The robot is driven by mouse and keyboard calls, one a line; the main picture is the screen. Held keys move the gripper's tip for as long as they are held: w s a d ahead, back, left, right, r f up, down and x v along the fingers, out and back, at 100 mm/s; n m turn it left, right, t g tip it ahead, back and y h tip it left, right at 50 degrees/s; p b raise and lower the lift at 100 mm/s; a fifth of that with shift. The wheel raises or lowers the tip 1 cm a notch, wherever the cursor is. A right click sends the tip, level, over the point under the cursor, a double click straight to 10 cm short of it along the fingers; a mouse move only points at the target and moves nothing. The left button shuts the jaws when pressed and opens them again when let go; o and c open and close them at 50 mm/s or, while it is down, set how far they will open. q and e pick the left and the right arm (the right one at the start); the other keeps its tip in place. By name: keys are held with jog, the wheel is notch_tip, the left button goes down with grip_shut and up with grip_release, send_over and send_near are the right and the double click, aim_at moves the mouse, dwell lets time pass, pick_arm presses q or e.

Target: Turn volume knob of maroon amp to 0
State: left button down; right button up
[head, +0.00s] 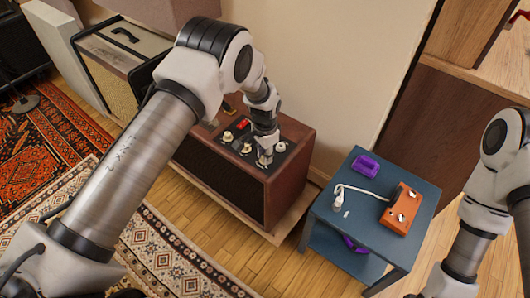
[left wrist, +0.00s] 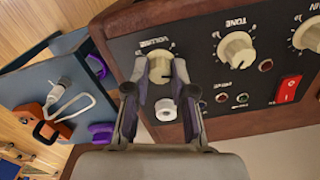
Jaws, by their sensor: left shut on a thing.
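The maroon amp (head: 290,185) stands on the floor against the wall, with a black control panel (left wrist: 205,75) on top. My left gripper (head: 266,158) reaches down onto the right part of that panel. In the left wrist view, my left gripper (left wrist: 161,82) has its two fingers on either side of the cream volume knob (left wrist: 159,66), shut on it. Part of the "VOLUME" label shows above the knob. The knob's pointer direction is hard to read between the fingers. My right gripper is out of view; only part of my right arm shows at the right edge.
The tone knob (left wrist: 236,48), another cream knob (left wrist: 309,36) and a red switch (left wrist: 288,89) share the panel. A white jack (left wrist: 166,109) sits beside the volume knob. A blue-grey side table (head: 340,233) with an orange pedal (head: 401,209) stands right of the amp.

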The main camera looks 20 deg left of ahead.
pick_arm(q)
jog(key=n, duration=0.2)
jog(key=shift+n, duration=0.4)
jog(key=n, duration=0.3)
jog(key=shift+n+p, duration=0.3)
jog(key=n, duration=0.5)
jog(key=shift+n, duration=0.4)
jog(key=shift+s, duration=0.1)
jog(key=c, duration=1)
grip_release()
